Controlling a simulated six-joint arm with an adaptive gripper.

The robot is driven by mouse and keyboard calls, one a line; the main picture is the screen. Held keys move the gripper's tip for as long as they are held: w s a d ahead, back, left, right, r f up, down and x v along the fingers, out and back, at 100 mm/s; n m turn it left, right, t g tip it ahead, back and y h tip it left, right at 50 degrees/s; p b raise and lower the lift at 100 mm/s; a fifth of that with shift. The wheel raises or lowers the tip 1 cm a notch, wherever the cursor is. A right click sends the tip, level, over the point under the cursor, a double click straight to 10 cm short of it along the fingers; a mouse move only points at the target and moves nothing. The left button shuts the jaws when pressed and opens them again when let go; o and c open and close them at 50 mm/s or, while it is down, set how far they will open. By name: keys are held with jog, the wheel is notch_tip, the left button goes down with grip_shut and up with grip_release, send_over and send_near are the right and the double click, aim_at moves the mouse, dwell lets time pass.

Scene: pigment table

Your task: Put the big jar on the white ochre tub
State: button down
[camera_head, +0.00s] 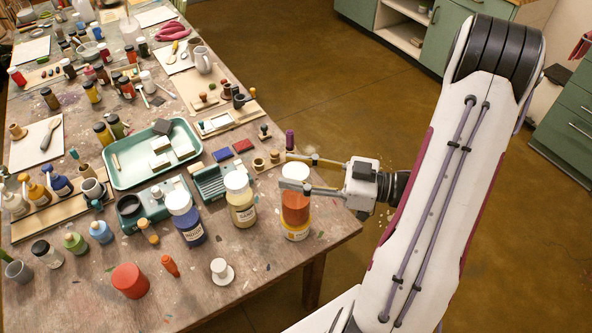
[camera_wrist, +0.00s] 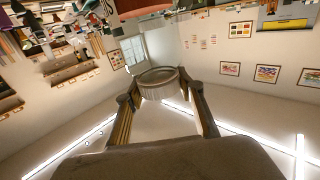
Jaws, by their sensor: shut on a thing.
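My gripper (camera_head: 288,172) is shut on a jar with a pale top and orange-red body (camera_head: 295,208), near the table's right edge. In the wrist view a round, pale rim (camera_wrist: 159,76) shows between the fingers. Right below the orange-red body is a yellowish container with a white label (camera_head: 297,235). The jar appears upright over it; I cannot tell whether they touch. To its left stands a white-lidded tub with yellow contents (camera_head: 242,215), and further left a white-lidded blue one (camera_head: 190,228). Their labels are too small to read surely, so which is the white ochre tub is unclear.
A teal tray (camera_head: 118,178) holds pale blocks behind the tubs. A red cylinder (camera_head: 130,281), a small orange bottle (camera_head: 170,266) and a white knobbed piece (camera_head: 221,272) stand at the front. A purple-topped bottle (camera_head: 290,139) stands behind my gripper. The front right table corner is clear.

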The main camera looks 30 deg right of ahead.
jog(key=shift+f, duration=0.15)
jog(key=c, duration=1.3)
grip_release()
jog(key=shift+s+d, duration=0.1)
jog(key=shift+v, duration=5.85)
